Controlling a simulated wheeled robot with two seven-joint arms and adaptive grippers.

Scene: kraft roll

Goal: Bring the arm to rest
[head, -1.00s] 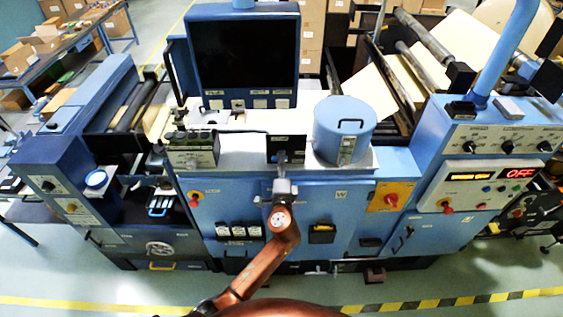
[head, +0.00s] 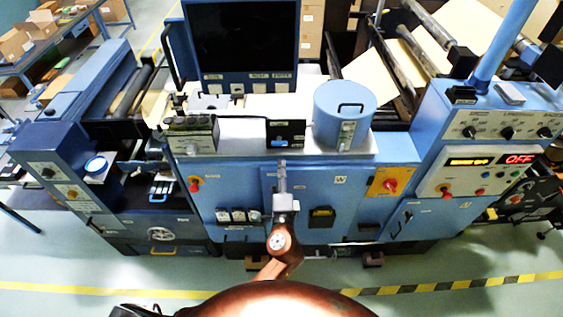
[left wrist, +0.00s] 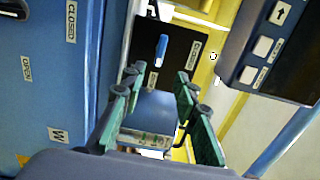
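My left gripper (head: 282,172) reaches up in front of the blue machine, below a small black panel (head: 286,131). In the left wrist view its two green-padded fingers (left wrist: 156,100) are apart with nothing held between them. That view also shows the black panel (left wrist: 172,75) with a blue lever (left wrist: 161,48) beyond the fingertips. The blue canister (head: 345,110) stands on the machine top to the right of the panel. My right gripper is not in view.
A dark monitor (head: 243,38) stands above the machine top. A control box (head: 480,170) at the right shows a red OFF. Blue cabinet doors (head: 325,195) lie behind my left arm. Floor with a yellow stripe (head: 60,290) is open in front.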

